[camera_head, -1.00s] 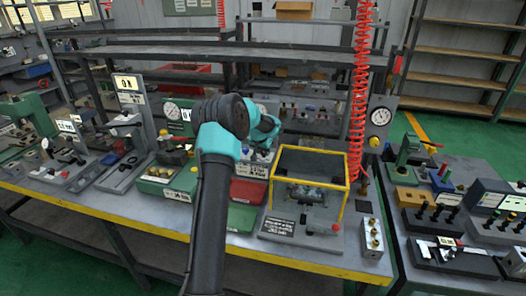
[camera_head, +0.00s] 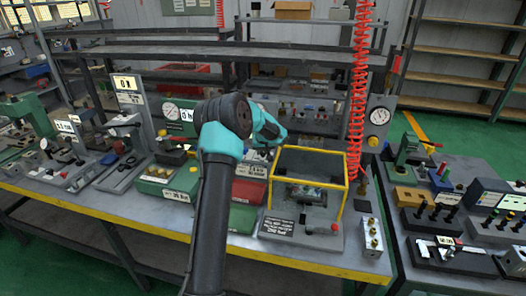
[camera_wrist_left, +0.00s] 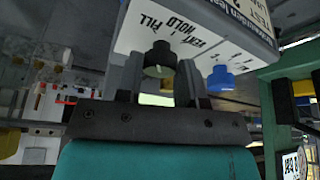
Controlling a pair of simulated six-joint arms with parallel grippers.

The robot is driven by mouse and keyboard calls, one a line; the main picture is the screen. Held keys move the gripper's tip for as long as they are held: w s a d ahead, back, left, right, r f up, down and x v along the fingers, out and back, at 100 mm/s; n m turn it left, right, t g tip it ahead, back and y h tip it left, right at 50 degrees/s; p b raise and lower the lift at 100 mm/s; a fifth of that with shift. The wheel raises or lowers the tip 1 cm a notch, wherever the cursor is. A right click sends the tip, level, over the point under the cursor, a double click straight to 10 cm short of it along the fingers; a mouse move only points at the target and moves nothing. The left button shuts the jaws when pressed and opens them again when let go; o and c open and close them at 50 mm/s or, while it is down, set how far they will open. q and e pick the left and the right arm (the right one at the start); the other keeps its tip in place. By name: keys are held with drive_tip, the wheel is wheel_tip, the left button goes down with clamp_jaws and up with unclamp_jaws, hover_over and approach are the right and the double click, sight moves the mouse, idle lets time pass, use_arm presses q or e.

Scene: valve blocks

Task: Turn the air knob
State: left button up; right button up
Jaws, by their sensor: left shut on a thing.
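A black knob (camera_wrist_left: 158,57) sticks out of a light panel (camera_wrist_left: 205,52) lettered FILL, VENT and HOLD in the left wrist view. My left gripper (camera_wrist_left: 161,80) has its two dark fingers on either side of this knob and is shut on it. A blue knob (camera_wrist_left: 220,77) sits to the right on the same panel, apart from the fingers. In the head view my left wrist (camera_head: 266,125) reaches over the back middle of the bench, and my arm hides the fingers and the held knob. My right gripper is in neither view.
A yellow-edged frame (camera_head: 343,198) stands right of my forearm, with a coiled red hose (camera_head: 360,90) hanging behind it. A green box (camera_head: 160,184) and a gauge unit (camera_head: 178,113) stand on the left. A block with brass fittings (camera_head: 372,237) lies at front right.

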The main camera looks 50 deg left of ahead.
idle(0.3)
use_arm(q)
drive_tip(key=o, duration=0.9)
drive_tip(key=v, duration=1.7)
drive_tip(key=shift+s+r, duration=0.1)
drive_tip(key=shift+r, duration=0.1)
